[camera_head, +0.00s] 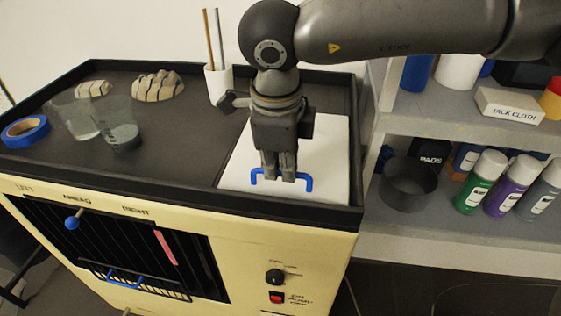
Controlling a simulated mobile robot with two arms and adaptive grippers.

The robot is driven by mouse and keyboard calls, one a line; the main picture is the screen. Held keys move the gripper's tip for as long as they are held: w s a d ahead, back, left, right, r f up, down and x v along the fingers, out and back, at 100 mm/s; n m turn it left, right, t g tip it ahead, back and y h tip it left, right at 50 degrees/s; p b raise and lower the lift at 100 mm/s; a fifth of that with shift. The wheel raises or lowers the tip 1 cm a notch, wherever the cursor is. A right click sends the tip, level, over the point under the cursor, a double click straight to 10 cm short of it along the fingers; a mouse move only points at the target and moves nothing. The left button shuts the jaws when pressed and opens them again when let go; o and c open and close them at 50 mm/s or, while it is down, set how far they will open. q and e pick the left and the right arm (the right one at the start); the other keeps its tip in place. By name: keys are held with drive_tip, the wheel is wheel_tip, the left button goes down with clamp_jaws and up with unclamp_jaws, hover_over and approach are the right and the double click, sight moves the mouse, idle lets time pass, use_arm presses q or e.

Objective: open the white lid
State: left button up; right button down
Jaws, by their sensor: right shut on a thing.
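The white lid (237,165) is a flat white panel at the right end of the dark top of a cream machine. It looks closed, lying flat in the top. A blue handle (308,183) stands near its front edge. My right gripper (280,178) comes down from above, its fingers pointing down at the handle. It is shut on the middle of the blue handle and hides that part, along with much of the lid behind. My left gripper is not in view.
On the machine's top (175,155) stand two clear cups (122,130), blue tape (25,131), striped stones (157,86) and a white holder with sticks (218,83). A raised dark rim (290,209) edges it. Shelves with paint bottles (482,180) stand close on the right.

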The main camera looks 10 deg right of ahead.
drive_tip(key=shift+w+r+p, duration=0.15)
drive_tip(key=shift+r+p, duration=0.4)
drive_tip(key=shift+r, duration=0.05)
use_arm(q)
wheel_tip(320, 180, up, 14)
drive_tip(key=p, duration=1.2)
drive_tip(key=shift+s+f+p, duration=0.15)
drive_tip(key=shift+p, duration=0.15)
use_arm(e)
drive_tip(key=w+d+r+g, duration=0.1)
drive_tip(key=w+r+g, duration=0.1)
drive_tip(key=w+r, duration=0.2)
drive_tip(key=w+d+r+g+y, duration=0.1)
drive_tip(key=w+r+g, duration=0.1)
drive_tip(key=r, duration=0.7)
drive_tip(key=shift+w+d, duration=0.35)
drive_tip(key=shift+w, duration=0.5)
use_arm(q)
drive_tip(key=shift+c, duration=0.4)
